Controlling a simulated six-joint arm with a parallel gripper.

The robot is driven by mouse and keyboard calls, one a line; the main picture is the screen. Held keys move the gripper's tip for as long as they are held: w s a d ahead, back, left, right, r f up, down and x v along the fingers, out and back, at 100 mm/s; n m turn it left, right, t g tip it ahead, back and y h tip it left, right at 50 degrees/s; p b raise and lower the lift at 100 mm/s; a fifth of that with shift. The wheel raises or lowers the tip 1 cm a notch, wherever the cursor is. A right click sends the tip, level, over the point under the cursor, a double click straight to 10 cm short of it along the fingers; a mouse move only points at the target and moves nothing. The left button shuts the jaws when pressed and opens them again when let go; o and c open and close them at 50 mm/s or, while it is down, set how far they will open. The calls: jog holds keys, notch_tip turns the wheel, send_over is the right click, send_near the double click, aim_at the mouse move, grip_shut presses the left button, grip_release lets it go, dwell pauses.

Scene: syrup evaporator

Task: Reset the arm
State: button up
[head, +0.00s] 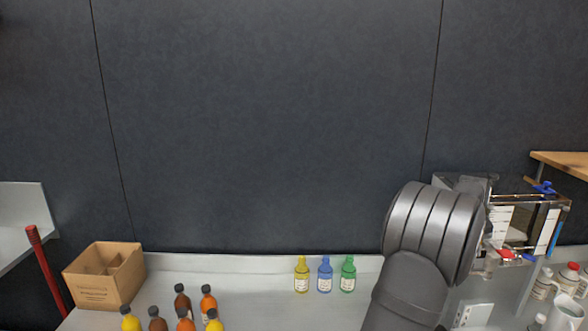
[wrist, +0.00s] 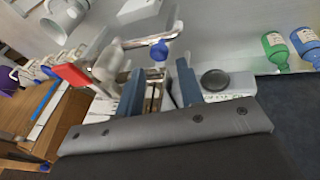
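My arm rises at the right of the head view, and its grey links hide my gripper there. In the wrist view my gripper (wrist: 160,86) shows two blue-grey fingers standing apart, with no object clearly held between them. The evaporator (head: 520,225), a clear and metal apparatus with red and blue handles, stands just right of my arm in the head view. I cannot tell whether the fingers touch anything.
Yellow (head: 301,278), blue (head: 325,277) and green (head: 348,276) bottles stand in a row left of my arm. A cardboard box (head: 104,277) and several amber and yellow bottles (head: 184,303) are at the left. White containers (head: 566,283) crowd the right. The middle bench (head: 255,300) is clear.

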jog(key=x, duration=0.5)
jog(key=shift+s+f, duration=0.1)
jog(key=shift+f, duration=0.05)
jog(key=s+d, duration=0.6)
jog(key=s, duration=0.2)
jog(key=shift+s, duration=0.15)
